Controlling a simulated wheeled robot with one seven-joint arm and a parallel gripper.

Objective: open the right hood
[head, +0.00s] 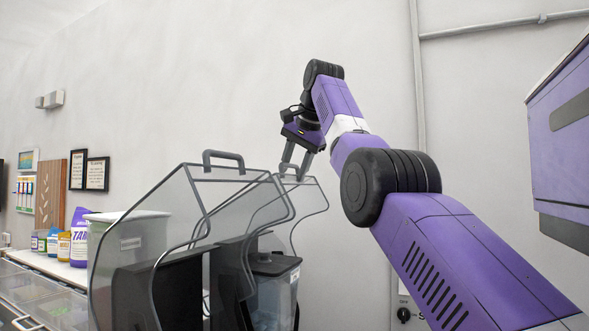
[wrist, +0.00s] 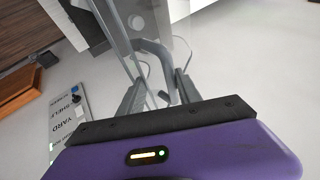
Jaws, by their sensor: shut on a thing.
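The right hood (head: 311,200) is a clear panel with a grey rim, behind and to the right of the nearer left hood (head: 150,232) in the head view. Its grey handle (wrist: 153,50) shows between my fingers in the wrist view. My gripper (head: 291,170) points down at the top of the right hood and is shut on that handle. The left hood has its own grey handle (head: 223,156) on top, apart from my gripper. The left hood partly covers the right hood's lower part, so how far the right hood is raised is hard to tell.
A dark machine body with a clear container (head: 273,290) stands under the hoods. A pale bin (head: 130,235) and several bottles (head: 64,245) stand to the left. The space above the hoods is clear.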

